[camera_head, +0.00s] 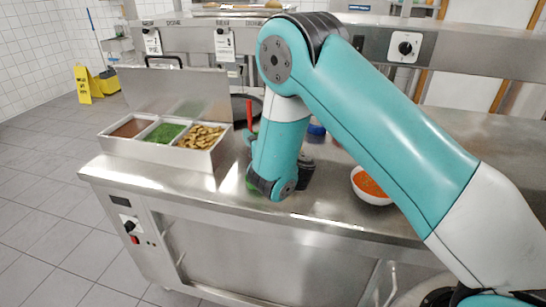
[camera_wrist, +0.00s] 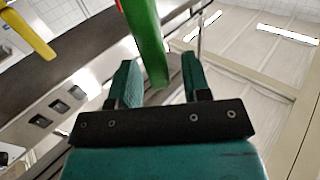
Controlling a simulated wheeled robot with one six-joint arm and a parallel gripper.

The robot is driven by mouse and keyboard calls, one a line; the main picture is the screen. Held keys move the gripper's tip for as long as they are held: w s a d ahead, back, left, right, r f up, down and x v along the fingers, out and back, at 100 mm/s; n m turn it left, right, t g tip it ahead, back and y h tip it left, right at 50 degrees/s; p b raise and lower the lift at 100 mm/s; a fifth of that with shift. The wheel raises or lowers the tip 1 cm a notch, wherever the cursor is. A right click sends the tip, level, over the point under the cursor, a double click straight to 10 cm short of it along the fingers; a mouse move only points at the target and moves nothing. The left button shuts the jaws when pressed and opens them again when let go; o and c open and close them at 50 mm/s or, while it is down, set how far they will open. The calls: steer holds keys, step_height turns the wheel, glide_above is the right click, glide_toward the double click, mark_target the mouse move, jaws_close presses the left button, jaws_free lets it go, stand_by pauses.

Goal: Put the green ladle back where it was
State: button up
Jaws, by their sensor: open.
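The green ladle's handle (camera_wrist: 148,40) shows in the wrist view, reaching from the top edge down between the fingers of my gripper (camera_wrist: 158,68). The fingers stand apart on either side of it, and a gap shows on the right. The ladle's bowl is out of this view. In the head view my teal arm hides most of the ladle, and the gripper's fingers cannot be made out. A small green patch (camera_head: 250,185) shows left of my wrist, but I cannot tell if it is the ladle.
A steel tray with three food compartments (camera_head: 162,158) stands on the counter (camera_head: 240,192), left of my wrist. A white bowl of orange food (camera_head: 372,187) stands right. A red handle (camera_head: 249,110) rises behind my arm. A yellow handle (camera_wrist: 28,30) shows in the wrist view.

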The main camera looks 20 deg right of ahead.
steer(key=s+d+f+m+g+h+b, duration=0.2)
steer(key=s+d+f+m+g+b, duration=0.1)
steer(key=s+b, duration=0.4)
steer(key=s+d+f+m+g+h+b, duration=0.25)
steer(key=s+g+b, duration=0.2)
steer(key=s, duration=0.35)
steer(key=s+a+r+n+g+y, duration=0.1)
steer(key=s+a+n+g+y, duration=0.2)
steer(key=s, duration=0.8)
steer(key=s+a+r+n+g+y, duration=0.1)
steer(key=s+a+n+g+y, duration=0.2)
steer(key=s+a+n+g, duration=0.4)
steer(key=s+a+n, duration=0.1)
steer(key=s, duration=0.3)
steer(key=shift+r, duration=0.4)
steer(key=shift+s, duration=0.1)
steer(key=shift+c, duration=0.4)
